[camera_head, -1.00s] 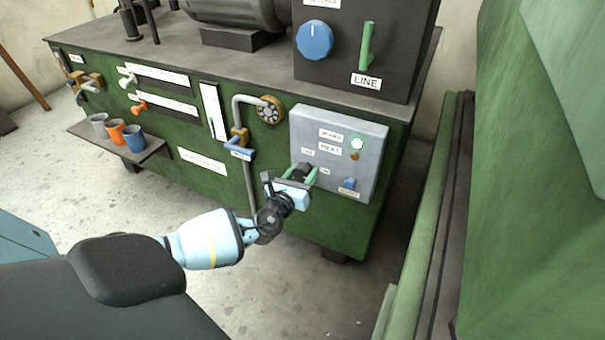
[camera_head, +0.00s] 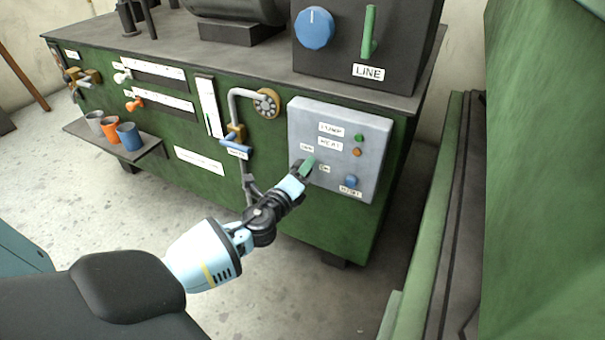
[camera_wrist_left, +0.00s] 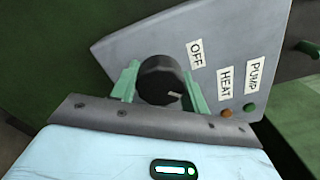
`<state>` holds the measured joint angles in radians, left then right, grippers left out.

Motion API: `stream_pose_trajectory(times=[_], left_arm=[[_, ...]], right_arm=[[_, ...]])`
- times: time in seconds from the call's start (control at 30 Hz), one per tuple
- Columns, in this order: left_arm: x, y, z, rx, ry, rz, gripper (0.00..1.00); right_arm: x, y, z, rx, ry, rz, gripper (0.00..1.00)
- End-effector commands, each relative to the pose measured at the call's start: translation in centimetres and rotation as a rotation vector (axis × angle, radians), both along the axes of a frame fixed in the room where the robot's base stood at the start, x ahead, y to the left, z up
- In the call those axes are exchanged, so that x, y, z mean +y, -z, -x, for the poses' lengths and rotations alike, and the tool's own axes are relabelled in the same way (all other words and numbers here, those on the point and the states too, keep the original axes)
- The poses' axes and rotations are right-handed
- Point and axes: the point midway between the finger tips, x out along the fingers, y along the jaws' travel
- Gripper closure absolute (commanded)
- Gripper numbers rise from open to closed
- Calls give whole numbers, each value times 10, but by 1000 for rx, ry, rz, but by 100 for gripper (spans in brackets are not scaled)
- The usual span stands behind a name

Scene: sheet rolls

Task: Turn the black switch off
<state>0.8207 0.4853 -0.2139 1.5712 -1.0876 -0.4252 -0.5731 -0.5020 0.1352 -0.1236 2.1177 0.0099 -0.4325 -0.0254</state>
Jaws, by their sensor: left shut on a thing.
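The black switch (camera_wrist_left: 160,80) is a round knob with a pale mark on the panel's face. My left gripper (camera_wrist_left: 162,85) has its two green fingers on either side of the knob, shut on it. In the wrist view the knob's mark points to the lower right, and the OFF label (camera_wrist_left: 196,54) lies up and right of the knob. In the head view the left gripper (camera_head: 303,167) is at the grey panel (camera_head: 362,120) and hides most of the knob. The green pump lamp (camera_head: 359,138) looks dim. My right gripper is not in view.
A blue button (camera_head: 351,181) sits low on the panel, beside the gripper. A bent pipe with a blue-handled valve (camera_head: 234,140) runs just left of my wrist. A shelf (camera_head: 150,148) with cups stands farther left. A green machine (camera_head: 545,200) stands at the right.

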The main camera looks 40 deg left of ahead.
Motion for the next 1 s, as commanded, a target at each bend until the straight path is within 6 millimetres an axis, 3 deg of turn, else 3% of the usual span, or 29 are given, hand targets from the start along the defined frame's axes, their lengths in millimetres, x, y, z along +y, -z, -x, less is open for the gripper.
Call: stream_pose_trajectory(times=[0.5,1.0], left_arm=[[-1,1,0,-108,-1,460,78],[-1,-1,0,-164,-1,691,78]], right_arm=[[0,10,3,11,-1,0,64],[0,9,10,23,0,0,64]])
